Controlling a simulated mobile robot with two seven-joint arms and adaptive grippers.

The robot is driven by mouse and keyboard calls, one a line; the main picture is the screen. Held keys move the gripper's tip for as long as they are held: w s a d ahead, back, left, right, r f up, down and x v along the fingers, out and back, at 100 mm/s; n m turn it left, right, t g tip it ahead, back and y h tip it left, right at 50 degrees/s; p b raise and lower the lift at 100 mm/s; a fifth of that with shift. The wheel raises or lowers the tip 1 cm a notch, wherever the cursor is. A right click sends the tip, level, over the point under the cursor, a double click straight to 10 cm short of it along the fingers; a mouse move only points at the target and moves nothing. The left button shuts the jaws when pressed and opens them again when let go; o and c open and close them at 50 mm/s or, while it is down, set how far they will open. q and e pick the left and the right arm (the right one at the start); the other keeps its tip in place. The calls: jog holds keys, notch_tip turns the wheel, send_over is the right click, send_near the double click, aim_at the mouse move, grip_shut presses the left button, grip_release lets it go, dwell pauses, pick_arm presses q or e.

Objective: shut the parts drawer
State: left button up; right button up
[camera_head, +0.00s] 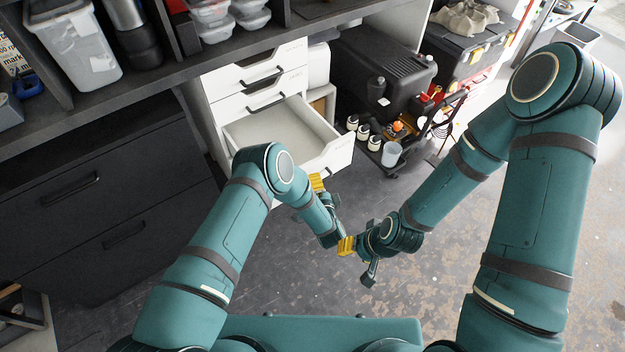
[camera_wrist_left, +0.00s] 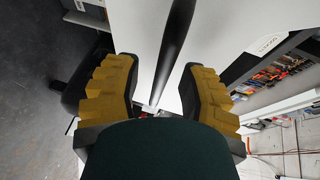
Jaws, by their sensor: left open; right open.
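The parts drawer (camera_head: 336,160) is white and stands pulled out of a white drawer unit (camera_head: 222,88); its inside looks empty. My left gripper (camera_head: 318,183) is at the drawer's front, which my left arm partly covers. In the left wrist view, my left gripper (camera_wrist_left: 160,82) is open, with yellow fingers on either side of a dark bar handle (camera_wrist_left: 176,42) on the white drawer front (camera_wrist_left: 140,30). I cannot tell whether the fingers touch it. My right gripper (camera_head: 356,254) is open and empty, lower and to the right, apart from the drawer.
Two closed drawers (camera_head: 262,75) sit above the open one. A dark cabinet (camera_head: 100,190) stands left. Right of the drawer is a low cart (camera_head: 375,155) with bottles and a cup, and a black case (camera_head: 385,70). The concrete floor at lower right is clear.

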dwell(0.3)
pick_arm(q)
grip_shut()
